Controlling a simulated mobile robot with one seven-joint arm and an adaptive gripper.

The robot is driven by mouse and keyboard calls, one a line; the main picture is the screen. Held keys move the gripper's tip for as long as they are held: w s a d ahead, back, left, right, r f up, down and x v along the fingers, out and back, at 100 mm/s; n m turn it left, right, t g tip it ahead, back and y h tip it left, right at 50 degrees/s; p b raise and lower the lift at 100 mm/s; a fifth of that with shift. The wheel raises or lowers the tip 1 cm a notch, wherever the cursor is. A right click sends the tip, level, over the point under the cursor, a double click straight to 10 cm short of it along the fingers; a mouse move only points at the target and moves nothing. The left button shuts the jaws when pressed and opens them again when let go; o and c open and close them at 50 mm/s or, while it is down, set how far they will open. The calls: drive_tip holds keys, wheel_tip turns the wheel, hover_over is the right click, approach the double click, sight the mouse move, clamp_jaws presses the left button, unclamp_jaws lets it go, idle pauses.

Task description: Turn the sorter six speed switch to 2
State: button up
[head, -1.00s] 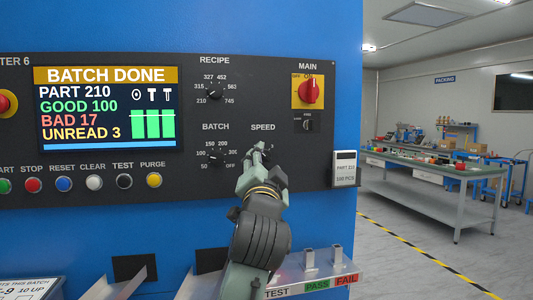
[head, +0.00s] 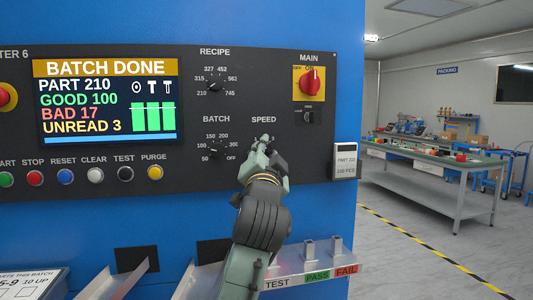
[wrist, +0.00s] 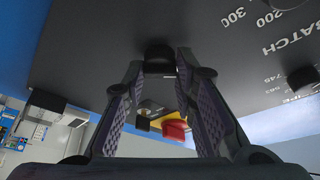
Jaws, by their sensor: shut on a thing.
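The sorter's black panel (head: 195,110) is upright on the blue cabinet. The SPEED label stands right of BATCH, and the speed switch below it is mostly hidden behind my gripper (head: 265,141) in the head view. In the wrist view the dark round knob of the speed switch (wrist: 158,53) lies between the tips of my gripper (wrist: 158,66). The two fingers are shut on it, one on each side. The speed numbers and the knob's pointer are hidden, so I cannot tell its setting.
The batch knob (head: 217,147) is just left, the recipe knob (head: 215,86) above it. The red main switch (head: 310,82) is up right. Coloured buttons, including the yellow PURGE (head: 155,173), line the lower left. A shelf (head: 310,275) juts out below.

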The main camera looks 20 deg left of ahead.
clamp_jaws()
drive_tip(key=shift+r+m, duration=0.1)
drive_tip(key=shift+m, duration=0.3)
drive_tip(key=shift+a+r+m+g+h+p, duration=0.1)
drive_tip(key=shift+m+g+h+p, duration=0.4)
drive_tip(key=shift+m, duration=0.95)
drive_tip(key=shift+d+m+g+h+p, duration=0.1)
drive_tip(key=shift+m+g+h+p, duration=0.35)
drive_tip(key=shift+m, duration=0.95)
drive_tip(key=shift+a+r+m+g+h+p, duration=0.1)
drive_tip(key=shift+m+g+h+p, duration=0.4)
drive_tip(key=shift+m, duration=0.95)
drive_tip(key=o, duration=0.8)
unclamp_jaws()
